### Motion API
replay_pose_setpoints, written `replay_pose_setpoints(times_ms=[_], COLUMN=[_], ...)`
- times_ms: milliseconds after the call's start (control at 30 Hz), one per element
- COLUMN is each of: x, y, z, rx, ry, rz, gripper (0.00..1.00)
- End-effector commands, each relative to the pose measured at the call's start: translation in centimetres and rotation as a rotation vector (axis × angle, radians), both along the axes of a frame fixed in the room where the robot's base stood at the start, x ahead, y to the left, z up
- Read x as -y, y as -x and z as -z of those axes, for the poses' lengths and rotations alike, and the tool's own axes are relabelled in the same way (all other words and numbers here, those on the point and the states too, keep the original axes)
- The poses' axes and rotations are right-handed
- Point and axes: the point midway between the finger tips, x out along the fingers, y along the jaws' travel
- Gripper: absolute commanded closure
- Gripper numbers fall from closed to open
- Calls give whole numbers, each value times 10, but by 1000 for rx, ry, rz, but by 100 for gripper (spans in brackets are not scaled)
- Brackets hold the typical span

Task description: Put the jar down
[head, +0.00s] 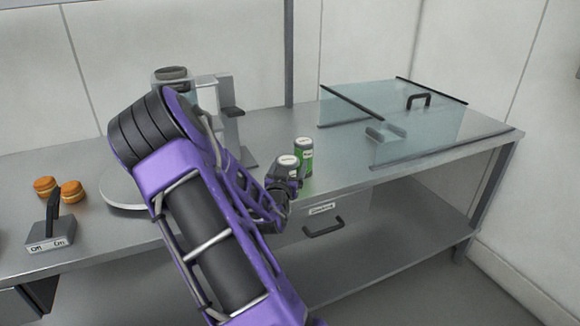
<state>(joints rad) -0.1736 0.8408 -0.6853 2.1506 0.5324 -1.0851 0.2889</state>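A jar with a pale lid (288,161) is at my gripper (287,181), at the front edge of the steel counter (350,168). The gripper's fingers appear closed around its body. They hide most of the jar, and I cannot tell whether its base touches the counter. A second, green jar with a pale lid (305,157) stands upright on the counter just behind and to the right of it. The two look very close together, and I cannot tell whether they touch.
A glass case with a black handle (419,100) covers the counter's right part. A machine (232,112) stands behind my arm. A drawer (340,212) is below the counter.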

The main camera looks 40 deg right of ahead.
Motion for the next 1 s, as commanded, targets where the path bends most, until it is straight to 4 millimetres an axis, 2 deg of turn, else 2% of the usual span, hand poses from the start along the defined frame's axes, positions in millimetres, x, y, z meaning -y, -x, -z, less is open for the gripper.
replay_pose_setpoints(times_ms=[67,467,567,733,1000], x=[0,0,-14,-49,-101], y=[0,0,11,33,78], z=[0,-3,1,5,4], rx=[0,-3,-1,-1,-2], ry=[0,1,-2,-3,-2], rz=[0,0,-1,-3,-4], gripper=[0,0,0,0,0])
